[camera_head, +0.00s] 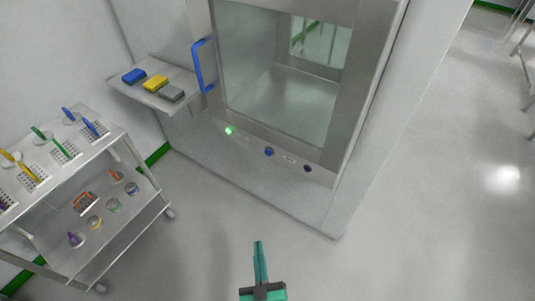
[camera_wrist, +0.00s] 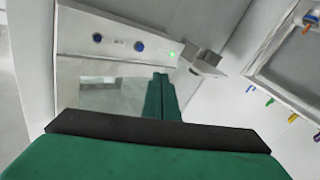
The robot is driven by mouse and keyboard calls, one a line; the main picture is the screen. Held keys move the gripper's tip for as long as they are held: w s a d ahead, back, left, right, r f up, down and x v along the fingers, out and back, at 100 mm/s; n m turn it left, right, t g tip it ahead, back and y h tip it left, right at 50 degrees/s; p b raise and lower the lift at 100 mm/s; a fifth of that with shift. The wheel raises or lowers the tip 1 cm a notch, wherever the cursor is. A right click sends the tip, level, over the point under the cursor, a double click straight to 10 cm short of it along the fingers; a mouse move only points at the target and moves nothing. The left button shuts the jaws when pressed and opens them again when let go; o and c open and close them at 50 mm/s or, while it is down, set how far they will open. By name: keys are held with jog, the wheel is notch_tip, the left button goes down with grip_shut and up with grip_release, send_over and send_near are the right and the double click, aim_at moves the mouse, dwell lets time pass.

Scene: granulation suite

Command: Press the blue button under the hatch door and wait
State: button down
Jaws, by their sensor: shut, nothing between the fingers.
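The blue button (camera_head: 269,151) is on the steel strip below the hatch door (camera_head: 228,75). A lit green light (camera_head: 228,131) is to its left and a darker blue button (camera_head: 308,168) to its right. In the wrist view the order is reversed: the darker button (camera_wrist: 97,38), the blue button (camera_wrist: 139,46), then the green light (camera_wrist: 171,54). My green gripper (camera_head: 260,262) is shut and empty, in front of and below the strip in the head view, apart from it. In the wrist view its fingertips (camera_wrist: 160,76) show just below the buttons. The hatch door looks closed.
A blue handle (camera_head: 203,66) is on the door's left edge. A small shelf (camera_head: 128,89) with blue, yellow and grey blocks juts out left of it. A steel trolley (camera_head: 88,232) with coloured tools stands at the left. The floor (camera_head: 420,220) on the right is clear.

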aim_at(268, 152)
jog(key=w+a+r+n+t, duration=0.1)
jog(key=w+r, duration=0.1)
jog(key=w, duration=0.9)
jog(key=w+a+r+n+t+y, duration=0.1)
jog(key=w+r+n, duration=0.1)
jog(key=w, duration=1)
jog(key=shift+w+t+y, duration=0.25)
jog(key=shift+t+y, duration=0.05)
jog(key=shift+r, duration=0.1)
jog(key=w+d, duration=0.5)
jog(key=w, duration=0.2)
jog(key=shift+d, duration=0.15)
jog(key=shift+w, duration=0.15)
dwell(0.5)
